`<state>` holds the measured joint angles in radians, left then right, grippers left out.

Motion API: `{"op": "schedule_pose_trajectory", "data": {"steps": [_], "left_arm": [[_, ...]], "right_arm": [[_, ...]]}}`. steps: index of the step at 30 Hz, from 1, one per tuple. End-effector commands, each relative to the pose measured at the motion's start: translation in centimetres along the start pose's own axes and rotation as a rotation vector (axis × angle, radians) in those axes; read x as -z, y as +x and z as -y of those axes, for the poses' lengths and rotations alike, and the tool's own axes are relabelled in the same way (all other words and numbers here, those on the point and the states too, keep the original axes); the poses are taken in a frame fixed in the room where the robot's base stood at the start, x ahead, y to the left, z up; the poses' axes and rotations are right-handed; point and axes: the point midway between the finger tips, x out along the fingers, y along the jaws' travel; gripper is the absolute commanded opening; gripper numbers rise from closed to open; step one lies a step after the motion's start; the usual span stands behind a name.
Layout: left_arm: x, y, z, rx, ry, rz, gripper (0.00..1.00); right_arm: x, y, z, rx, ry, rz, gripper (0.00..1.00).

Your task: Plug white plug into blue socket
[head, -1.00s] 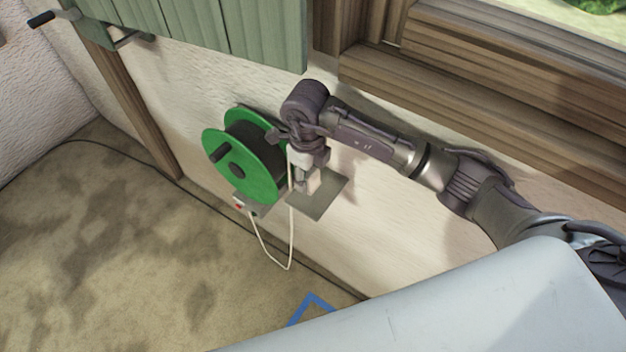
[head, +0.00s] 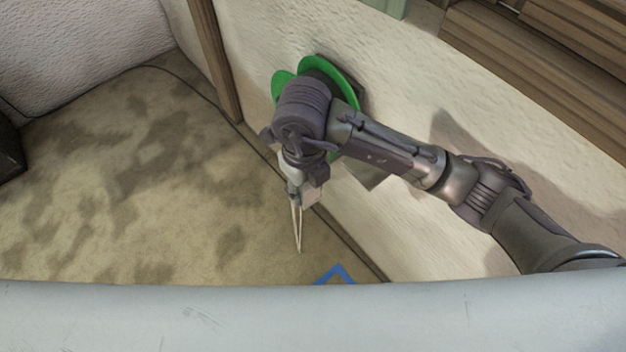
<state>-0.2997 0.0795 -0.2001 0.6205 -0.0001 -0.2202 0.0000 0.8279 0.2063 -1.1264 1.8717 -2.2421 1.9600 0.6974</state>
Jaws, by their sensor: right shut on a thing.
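My right gripper (head: 304,194) hangs at the end of the arm that comes in from the right, pointing down in front of the wall. It is shut on the white plug (head: 294,191), which is small and mostly hidden by the fingers. I see no blue socket in this view. My left gripper is not in view.
A grey plate (head: 375,178) on the wall shows behind my right arm. A dark cable (head: 345,238) runs along the wall's foot. The mottled floor (head: 130,190) at the left is open.

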Motion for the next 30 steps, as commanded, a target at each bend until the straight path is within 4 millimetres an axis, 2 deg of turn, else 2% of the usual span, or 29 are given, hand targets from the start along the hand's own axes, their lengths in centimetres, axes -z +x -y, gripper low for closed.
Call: {"op": "schedule_pose_trajectory", "data": {"steps": [9,14,17,24,30], "left_arm": [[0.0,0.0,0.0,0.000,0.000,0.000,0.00],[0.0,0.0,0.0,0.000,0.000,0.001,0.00],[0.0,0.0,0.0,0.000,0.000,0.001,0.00],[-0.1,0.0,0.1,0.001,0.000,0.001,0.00],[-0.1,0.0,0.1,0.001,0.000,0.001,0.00]], "right_arm": [[0.1,0.1,0.2,-0.001,-0.008,0.000,0.10],[1.1,0.9,1.7,-0.014,-0.134,-0.003,0.10],[2.5,2.0,3.7,-0.027,-0.315,-0.003,0.10],[7.4,4.3,9.4,-0.035,-0.896,0.013,0.10],[11.1,5.2,12.9,-0.016,-1.315,0.010,0.10]]}}
